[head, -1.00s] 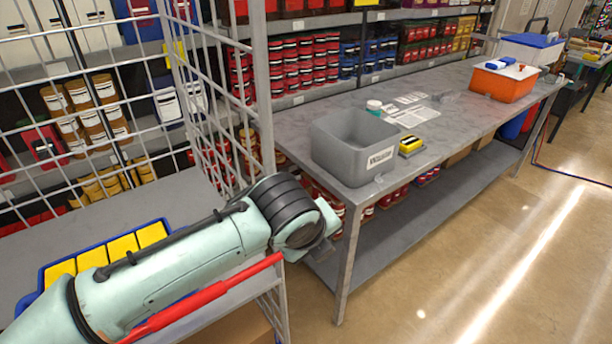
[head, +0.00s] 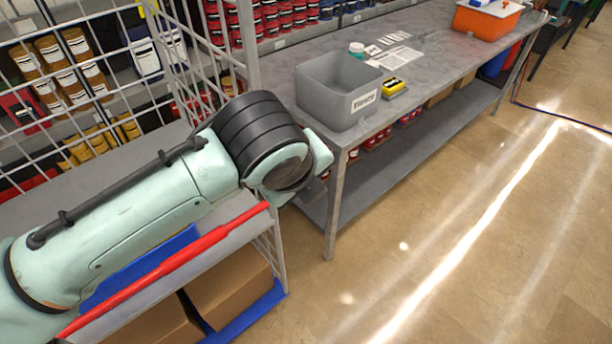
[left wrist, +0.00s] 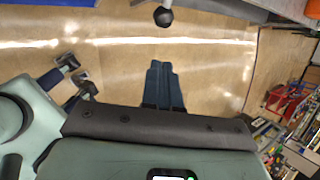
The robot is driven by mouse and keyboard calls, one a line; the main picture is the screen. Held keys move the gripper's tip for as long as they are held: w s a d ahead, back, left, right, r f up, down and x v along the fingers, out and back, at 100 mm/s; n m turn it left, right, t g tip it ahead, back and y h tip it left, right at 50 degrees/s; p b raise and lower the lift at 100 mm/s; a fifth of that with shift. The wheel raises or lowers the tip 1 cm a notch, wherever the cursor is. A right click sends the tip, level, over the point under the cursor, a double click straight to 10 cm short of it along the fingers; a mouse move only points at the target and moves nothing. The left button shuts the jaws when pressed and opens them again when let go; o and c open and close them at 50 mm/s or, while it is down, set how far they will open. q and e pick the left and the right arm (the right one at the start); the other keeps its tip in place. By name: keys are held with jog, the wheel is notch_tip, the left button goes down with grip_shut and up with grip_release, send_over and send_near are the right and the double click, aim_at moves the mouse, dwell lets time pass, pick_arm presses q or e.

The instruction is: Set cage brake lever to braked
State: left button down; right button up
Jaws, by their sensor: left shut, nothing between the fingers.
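A black round knob (left wrist: 163,17) on a short pale stem shows at the top of the left wrist view. It could be the end of the brake lever, but I cannot be sure. The wire cage (head: 200,60) stands at the left in the head view, with a red bar (head: 165,270) along its near side. My left gripper (left wrist: 165,65) is shut and empty, its dark fingertips below the knob in the picture and apart from it. In the head view my left arm hides the gripper. Dark finger-like parts at the left of the left wrist view may be my right gripper (left wrist: 77,75); its state is unclear.
A grey workbench (head: 420,50) stands behind the cage, holding a labelled grey bin (head: 335,95), a yellow-and-black item (head: 393,87) and an orange box (head: 487,20). Cardboard boxes (head: 230,285) sit on the cage's lower level.

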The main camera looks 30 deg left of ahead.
pick_arm(q)
jog(key=shift+v, duration=1.15)
pick_arm(e)
jog(key=shift+r, duration=0.2)
pick_arm(q)
jog(key=shift+s+d+f, duration=0.1)
jog(key=w+d+f+n+g+h+p, duration=0.1)
jog(key=w+d+f+n+g, duration=0.2)
jog(key=f, duration=1)
jog(key=w+d+f+n+g+h, duration=0.1)
jog(key=w+d+f+n+h, duration=0.3)
jog(key=f, duration=0.9)
notch_tip(320, 180, down, 12)
jog(key=s+n+g+y, duration=0.1)
jog(key=n+g, duration=0.1)
jog(key=n, duration=0.2)
jog(key=s+a+f+n+g+p, duration=0.1)
jog(key=s+a+f+n+p, duration=0.1)
jog(key=s+f+n, duration=1.4)
jog(key=s+a+f, duration=0.1)
jog(key=s+f, duration=0.5)
jog(key=shift+g, duration=0.3)
pick_arm(e)
jog(key=r, duration=0.1)
jog(key=w+r, duration=0.1)
jog(key=r, duration=0.1)
jog(key=shift+w+r, duration=0.1)
jog(key=shift+w, duration=0.1)
